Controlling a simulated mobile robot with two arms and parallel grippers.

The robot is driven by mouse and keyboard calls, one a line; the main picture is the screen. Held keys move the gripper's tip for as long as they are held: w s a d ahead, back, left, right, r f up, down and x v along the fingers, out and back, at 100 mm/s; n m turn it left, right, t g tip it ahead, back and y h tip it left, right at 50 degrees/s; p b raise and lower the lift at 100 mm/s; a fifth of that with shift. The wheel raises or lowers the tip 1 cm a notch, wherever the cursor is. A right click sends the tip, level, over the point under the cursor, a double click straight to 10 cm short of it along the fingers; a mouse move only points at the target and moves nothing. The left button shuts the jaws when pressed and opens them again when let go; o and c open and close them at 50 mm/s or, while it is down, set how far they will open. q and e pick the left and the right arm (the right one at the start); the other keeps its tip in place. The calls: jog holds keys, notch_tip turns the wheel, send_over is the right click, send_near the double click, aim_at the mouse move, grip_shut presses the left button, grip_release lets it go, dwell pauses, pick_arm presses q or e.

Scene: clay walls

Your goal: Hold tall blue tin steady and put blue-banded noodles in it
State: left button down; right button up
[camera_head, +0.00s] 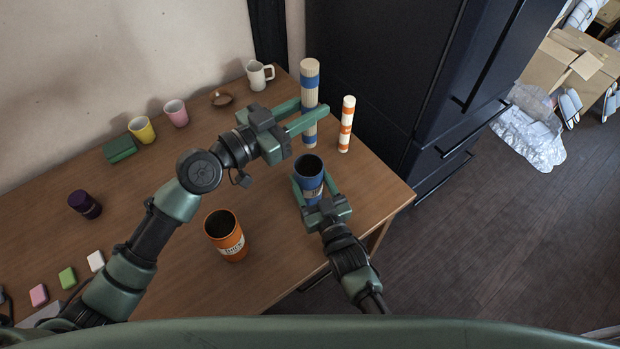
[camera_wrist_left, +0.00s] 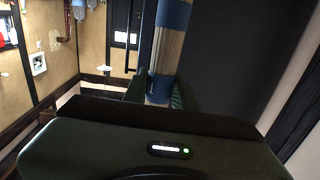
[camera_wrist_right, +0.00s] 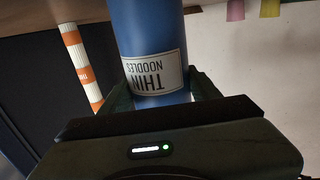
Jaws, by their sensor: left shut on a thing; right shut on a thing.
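The blue-banded noodles (camera_head: 310,68), a tall pale bundle, stand upright between the fingers of my left gripper (camera_head: 312,112), which is shut on them. In the left wrist view the bundle (camera_wrist_left: 167,50) runs up between the fingers. I cannot tell whether its lower end touches the table. The tall blue tin (camera_head: 309,171) is upright and open-topped, nearer to me than the bundle. My right gripper (camera_head: 312,187) is shut around the tin. In the right wrist view the tin (camera_wrist_right: 150,30) has a white "THIN NOODLES" label. The bundle is outside the tin, beyond it.
An orange-banded bundle (camera_head: 346,124) stands just right of the blue-banded one. An orange tin (camera_head: 226,236) stands left of the blue tin. A white mug (camera_head: 258,76), a brown dish (camera_head: 221,98), and pink (camera_head: 177,113) and yellow (camera_head: 142,130) cups line the back. A dark cabinet (camera_head: 385,75) borders the table's right.

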pick_arm(q)
notch_tip(320, 180, down, 12)
jog(key=shift+f, duration=0.15)
dwell(1.2)
jog(key=c, duration=1)
grip_release()
jog(key=shift+c, duration=0.2)
notch_tip(320, 180, up, 10)
pick_arm(e)
jog(key=o, duration=1.5)
